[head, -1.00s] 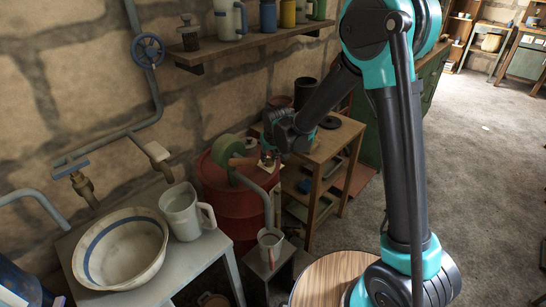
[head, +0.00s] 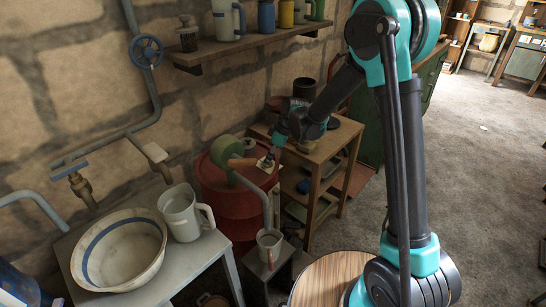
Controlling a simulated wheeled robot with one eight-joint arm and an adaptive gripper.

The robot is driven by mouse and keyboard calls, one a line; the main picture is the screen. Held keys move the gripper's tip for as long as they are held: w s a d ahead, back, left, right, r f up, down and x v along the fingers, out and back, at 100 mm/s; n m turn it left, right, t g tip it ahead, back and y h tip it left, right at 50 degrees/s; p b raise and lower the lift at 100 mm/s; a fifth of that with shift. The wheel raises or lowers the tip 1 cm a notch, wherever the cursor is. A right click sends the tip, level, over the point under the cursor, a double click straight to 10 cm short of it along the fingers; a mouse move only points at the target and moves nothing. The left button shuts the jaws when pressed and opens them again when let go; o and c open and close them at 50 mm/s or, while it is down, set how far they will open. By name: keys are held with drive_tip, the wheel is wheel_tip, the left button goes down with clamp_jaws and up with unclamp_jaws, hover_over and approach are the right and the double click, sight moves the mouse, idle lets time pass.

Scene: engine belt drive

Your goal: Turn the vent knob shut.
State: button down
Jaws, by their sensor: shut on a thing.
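The red drum (head: 228,200) stands by the wall, with a green pump (head: 226,152) and a grey spout pipe (head: 262,196) on it. My gripper (head: 266,162) reaches down at the drum's right side, next to the pump's orange-brown part (head: 242,162). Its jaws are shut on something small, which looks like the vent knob. The fingers hide most of it, so how far it is turned cannot be told.
A wooden stand (head: 318,165) is right of the drum, under my forearm. A metal cup (head: 269,243) sits below the spout. A pitcher (head: 181,214) and a striped basin (head: 118,252) stand on the left table. A shelf (head: 225,51) with mugs hangs above.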

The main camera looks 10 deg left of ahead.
drive_tip(key=shift+n+g, duration=0.7)
drive_tip(key=shift+n, duration=1)
drive_tip(key=c, duration=1.2)
unclamp_jaws()
drive_tip(key=v, duration=1.2)
drive_tip(key=shift+r, duration=0.15)
